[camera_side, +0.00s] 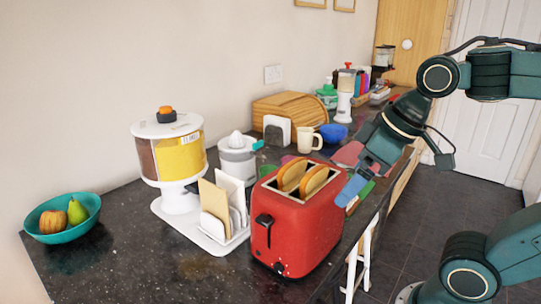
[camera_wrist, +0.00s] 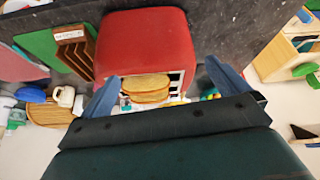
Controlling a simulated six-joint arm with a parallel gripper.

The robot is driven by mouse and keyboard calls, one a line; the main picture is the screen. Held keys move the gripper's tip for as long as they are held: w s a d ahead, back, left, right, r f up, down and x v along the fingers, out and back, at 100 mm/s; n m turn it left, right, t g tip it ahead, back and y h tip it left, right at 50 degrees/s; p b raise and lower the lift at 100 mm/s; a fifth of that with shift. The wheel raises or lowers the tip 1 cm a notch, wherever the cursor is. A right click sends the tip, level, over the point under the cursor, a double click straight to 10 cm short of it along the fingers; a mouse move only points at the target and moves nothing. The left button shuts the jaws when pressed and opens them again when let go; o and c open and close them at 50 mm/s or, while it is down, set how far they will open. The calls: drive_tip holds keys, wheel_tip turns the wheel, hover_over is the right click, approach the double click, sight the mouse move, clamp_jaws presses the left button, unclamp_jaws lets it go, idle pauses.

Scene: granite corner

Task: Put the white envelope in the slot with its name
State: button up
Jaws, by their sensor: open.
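My gripper (camera_side: 352,192) is open and empty, pointing down beside the right side of the red toaster in the side view. In the wrist view its two blue fingers (camera_wrist: 162,82) are spread, with the toaster between and beyond them. A white rack (camera_side: 207,242) left of the toaster holds flat upright tan and white pieces. A white piece (camera_side: 232,192) there may be the white envelope; I cannot tell for sure. A wooden slotted holder (camera_wrist: 74,53) with a small white label stands on a green mat (camera_wrist: 38,44) in the wrist view; its lettering is unreadable.
The red toaster (camera_side: 292,225) holds two bread slices and stands close to my gripper. A cereal dispenser (camera_side: 170,150), juicer (camera_side: 237,160) and fruit bowl (camera_side: 62,222) stand left. A mug (camera_side: 306,139) and bread box (camera_side: 285,113) are behind. The front-left counter (camera_side: 130,255) is clear.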

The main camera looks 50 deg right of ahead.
drive_tip(key=w+a+r+n+g+y, duration=0.1)
drive_tip(key=w+a+r+n, duration=0.2)
drive_tip(key=w, duration=0.6)
drive_tip(key=n+g+y, duration=0.2)
drive_tip(key=n+g, duration=0.1)
drive_tip(key=n, duration=0.6)
approach(230, 182)
drive_tip(key=s+a, duration=0.3)
drive_tip(key=s, duration=0.1)
drive_tip(key=w+f+n, duration=0.1)
drive_tip(key=w+d+f+n, duration=0.1)
drive_tip(key=w+f, duration=0.1)
drive_tip(key=w+d+f+n, duration=0.1)
drive_tip(key=w, duration=0.1)
drive_tip(key=shift+f+n+g+y, duration=0.3)
drive_tip(key=shift+g+y, duration=0.1)
drive_tip(key=shift+w+d+f+n, duration=0.15)
drive_tip(key=shift+w+f+n, duration=0.15)
drive_tip(key=shift+f, duration=0.1)
drive_tip(key=shift+x, duration=1.25)
drive_tip(key=shift+s, duration=0.1)
